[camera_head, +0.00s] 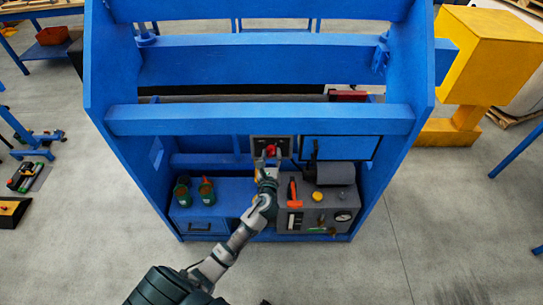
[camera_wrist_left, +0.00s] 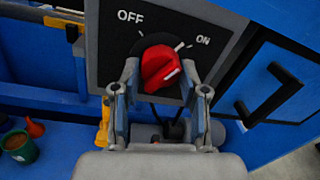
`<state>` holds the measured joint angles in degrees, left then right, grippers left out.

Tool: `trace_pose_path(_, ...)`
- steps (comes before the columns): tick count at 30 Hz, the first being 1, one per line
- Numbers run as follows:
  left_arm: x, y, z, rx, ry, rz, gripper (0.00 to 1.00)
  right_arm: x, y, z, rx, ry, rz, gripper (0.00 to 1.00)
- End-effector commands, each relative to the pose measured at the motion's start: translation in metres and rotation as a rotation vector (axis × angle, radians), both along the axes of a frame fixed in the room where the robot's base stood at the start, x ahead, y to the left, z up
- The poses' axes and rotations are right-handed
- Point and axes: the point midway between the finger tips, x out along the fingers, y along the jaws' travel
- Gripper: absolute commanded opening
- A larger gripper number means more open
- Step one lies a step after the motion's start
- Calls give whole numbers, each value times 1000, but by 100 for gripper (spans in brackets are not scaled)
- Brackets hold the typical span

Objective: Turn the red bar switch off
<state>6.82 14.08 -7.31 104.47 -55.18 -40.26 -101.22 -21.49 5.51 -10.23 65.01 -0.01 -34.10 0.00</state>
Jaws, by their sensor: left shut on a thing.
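The red bar switch (camera_head: 271,149) sits on a dark square plate on the blue frame. In the left wrist view the red switch (camera_wrist_left: 160,62) shows close up, below the words OFF at upper left and ON at upper right. A white line on its face lies toward the lower right, on the ON side. My left gripper (camera_head: 268,157) reaches up to it from below. In the wrist view its two fingers (camera_wrist_left: 159,76) stand on either side of the switch and are shut on it. My right gripper is in neither view.
A grey control box (camera_head: 289,219) with an orange-red handle (camera_head: 294,194), a yellow button and a gauge stands below right. Two green cups (camera_head: 207,192) stand on the blue shelf to the left. A blue door with a black handle (camera_wrist_left: 268,95) is right of the switch.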

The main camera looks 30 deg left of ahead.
Motion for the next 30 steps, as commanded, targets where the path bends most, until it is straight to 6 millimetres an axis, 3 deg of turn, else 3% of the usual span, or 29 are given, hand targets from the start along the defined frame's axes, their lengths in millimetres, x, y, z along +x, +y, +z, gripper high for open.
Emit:
trace_pose_path(14,0,0,-3,-385,-236,2,8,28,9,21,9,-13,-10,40)
trace_pose_path(30,0,-1,-4,-819,-502,4,8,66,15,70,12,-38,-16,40)
